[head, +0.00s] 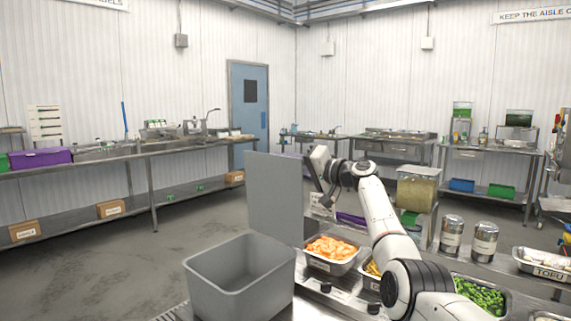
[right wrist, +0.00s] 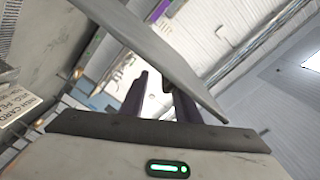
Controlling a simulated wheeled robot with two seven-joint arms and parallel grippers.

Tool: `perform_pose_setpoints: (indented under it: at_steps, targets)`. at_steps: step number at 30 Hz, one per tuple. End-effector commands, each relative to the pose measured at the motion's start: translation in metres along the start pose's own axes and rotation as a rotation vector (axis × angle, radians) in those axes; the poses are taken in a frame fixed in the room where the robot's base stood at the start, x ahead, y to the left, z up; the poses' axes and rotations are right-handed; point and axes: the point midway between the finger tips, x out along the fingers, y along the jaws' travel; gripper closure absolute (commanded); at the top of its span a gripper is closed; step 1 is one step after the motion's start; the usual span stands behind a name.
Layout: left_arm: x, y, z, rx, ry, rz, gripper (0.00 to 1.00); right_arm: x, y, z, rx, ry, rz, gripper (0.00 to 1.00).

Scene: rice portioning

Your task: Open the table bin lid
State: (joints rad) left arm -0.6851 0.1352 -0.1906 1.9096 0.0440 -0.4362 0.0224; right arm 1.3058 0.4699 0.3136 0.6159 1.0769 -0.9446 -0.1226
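The grey table bin (head: 238,290) stands at the front centre in the head view, and its top is uncovered. Its flat grey lid (head: 275,195) stands nearly upright at the bin's back right side. My right gripper (head: 321,188) is just right of the lid, raised above the food trays. In the right wrist view a grey panel, which looks like the lid (right wrist: 150,45), crosses close in front of the two dark fingers (right wrist: 156,85). The fingers are apart with nothing seen between them. Whether they touch the lid is unclear. My left gripper is out of view.
A tray of orange pieces (head: 331,267) sits right of the bin, below my right arm. A tray of green vegetables (head: 480,297) and two metal canisters (head: 452,234) stand further right. Open floor (head: 110,275) lies left of the bin.

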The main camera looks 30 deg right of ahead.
Motion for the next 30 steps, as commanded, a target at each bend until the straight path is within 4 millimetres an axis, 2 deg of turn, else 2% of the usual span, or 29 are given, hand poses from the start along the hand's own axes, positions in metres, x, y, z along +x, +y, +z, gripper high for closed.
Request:
perform_pose_setpoints:
  at_steps: [7,11,17,24,30]
  targets:
    - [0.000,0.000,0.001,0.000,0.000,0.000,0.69,0.000,0.000,0.001,0.000,-0.001,-0.001,0.72]
    - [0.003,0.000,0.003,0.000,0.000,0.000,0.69,-0.007,0.001,0.000,-0.002,0.003,-0.001,0.72]
    - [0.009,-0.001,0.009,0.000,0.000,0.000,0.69,-0.030,0.002,0.001,-0.005,0.002,0.000,0.72]
    - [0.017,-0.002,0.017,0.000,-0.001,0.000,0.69,-0.071,0.002,0.001,-0.004,0.003,0.001,0.72]
    - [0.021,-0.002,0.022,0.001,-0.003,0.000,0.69,-0.097,0.001,0.000,-0.001,0.002,0.000,0.72]
